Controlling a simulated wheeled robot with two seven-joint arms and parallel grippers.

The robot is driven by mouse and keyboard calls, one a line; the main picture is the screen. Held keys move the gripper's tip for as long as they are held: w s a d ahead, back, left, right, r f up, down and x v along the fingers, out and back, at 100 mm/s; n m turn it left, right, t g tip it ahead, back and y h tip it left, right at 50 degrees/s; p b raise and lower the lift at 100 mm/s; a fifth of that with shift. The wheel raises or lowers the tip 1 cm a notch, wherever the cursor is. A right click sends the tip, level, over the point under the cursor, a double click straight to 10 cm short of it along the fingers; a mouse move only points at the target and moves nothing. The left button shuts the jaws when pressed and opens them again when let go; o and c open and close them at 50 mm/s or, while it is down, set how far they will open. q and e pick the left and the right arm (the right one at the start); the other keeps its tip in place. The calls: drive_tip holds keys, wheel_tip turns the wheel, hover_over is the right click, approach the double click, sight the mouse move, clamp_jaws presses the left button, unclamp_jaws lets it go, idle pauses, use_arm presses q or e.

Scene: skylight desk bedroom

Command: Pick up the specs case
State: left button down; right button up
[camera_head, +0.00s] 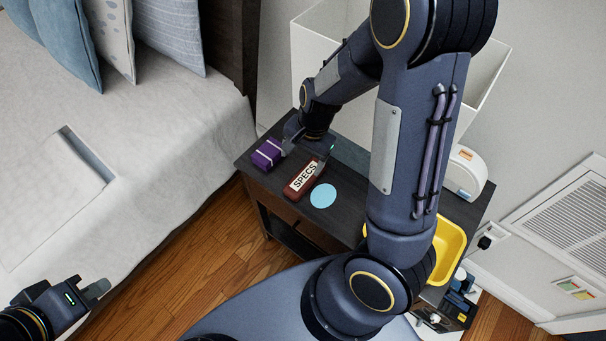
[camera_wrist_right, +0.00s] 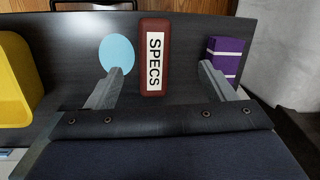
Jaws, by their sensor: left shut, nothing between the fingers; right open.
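The specs case (camera_head: 302,180) is a brown-red box with a white SPECS label, lying on the dark nightstand (camera_head: 346,224). In the right wrist view the specs case (camera_wrist_right: 155,57) lies ahead, between the lines of the two fingers. My right gripper (camera_head: 308,153) is open and empty, close to the far end of the case; its fingers (camera_wrist_right: 155,84) show apart in the right wrist view. I cannot tell whether it touches the case. My left gripper (camera_head: 98,290) is shut and empty, far from the case, by the bed at lower left.
A purple box with white bands (camera_head: 268,153) and a light blue disc (camera_head: 323,195) lie on either side of the case. A yellow bin (camera_head: 450,245) stands at the nightstand's right. A white rounded device (camera_head: 466,172) is behind. The bed (camera_head: 150,150) is left.

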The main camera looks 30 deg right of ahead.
drive_tip(key=m+h, duration=0.1)
drive_tip(key=h, duration=0.1)
hover_over(305, 175)
drive_tip(key=shift+g, duration=0.4)
wheel_tip(305, 175, down, 4)
drive_tip(key=shift+s+f, duration=0.15)
drive_tip(key=shift+f, duration=0.1)
drive_tip(key=shift+d+f+m, duration=0.15)
drive_tip(key=shift+f+m, duration=0.15)
drive_tip(key=shift+f, duration=0.05)
wheel_tip(305, 175, down, 7)
drive_tip(key=shift+f, duration=0.2)
drive_tip(key=c, duration=1.1)
drive_tip(key=shift+r, duration=0.15)
